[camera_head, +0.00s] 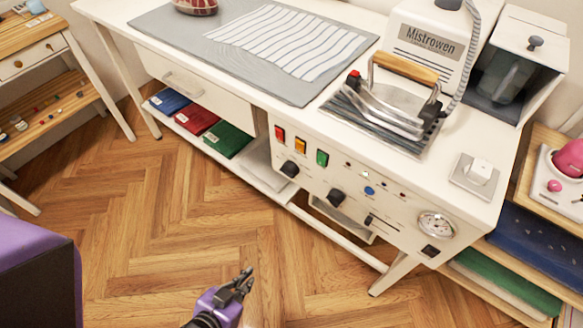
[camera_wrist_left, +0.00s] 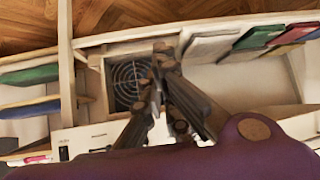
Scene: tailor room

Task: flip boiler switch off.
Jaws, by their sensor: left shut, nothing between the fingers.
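The white ironing station's front panel (camera_head: 330,216) carries red (camera_head: 279,133), orange (camera_head: 300,145) and green (camera_head: 322,158) rocker switches in a row at its upper left. Labels are too small to read, so I cannot tell which is the boiler switch. My left gripper (camera_head: 246,277) is shut and empty, over the floor in front of the panel and apart from it, below the switches in the picture. In the left wrist view its fingers (camera_wrist_left: 162,60) are together before the station's underside; the coloured switches are not visible there. My right gripper is not in view.
The panel also has black knobs (camera_head: 336,197) and a gauge (camera_head: 436,225). An iron (camera_head: 385,110) stands on the table above. Folded cloths (camera_head: 196,122) lie on the shelf below. A round grille (camera_wrist_left: 128,82) shows in the wrist view. The floor (camera_head: 150,230) ahead is clear.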

